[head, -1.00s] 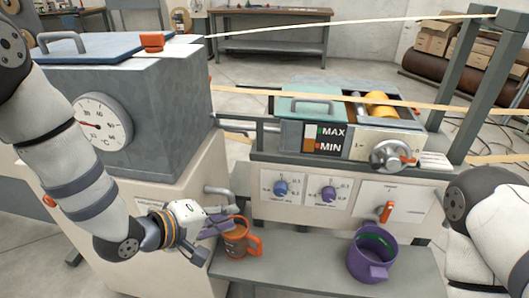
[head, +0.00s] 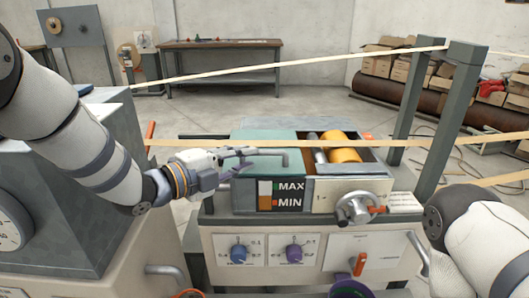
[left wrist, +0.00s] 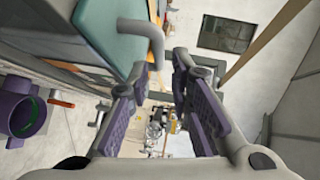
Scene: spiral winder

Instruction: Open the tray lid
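The tray lid (head: 265,137) is a flat teal cover on the left part of the tray in the head view. Its grey bar handle (head: 272,152) runs along the near side. The lid lies flat; the tray's right part shows a yellow roller (head: 343,147). My left gripper (head: 250,160) is at the handle's left end, its fingers pointing right. In the left wrist view the fingers (left wrist: 158,72) are apart. The handle's bent end (left wrist: 154,42) shows at the gap between the fingertips; I cannot tell whether they touch. My right gripper is not in view.
A pale strip (head: 400,142) crosses just above the tray. A crank wheel (head: 358,208) and a MAX/MIN gauge (head: 282,194) are on the front. The grey tank (head: 85,190) is at the left.

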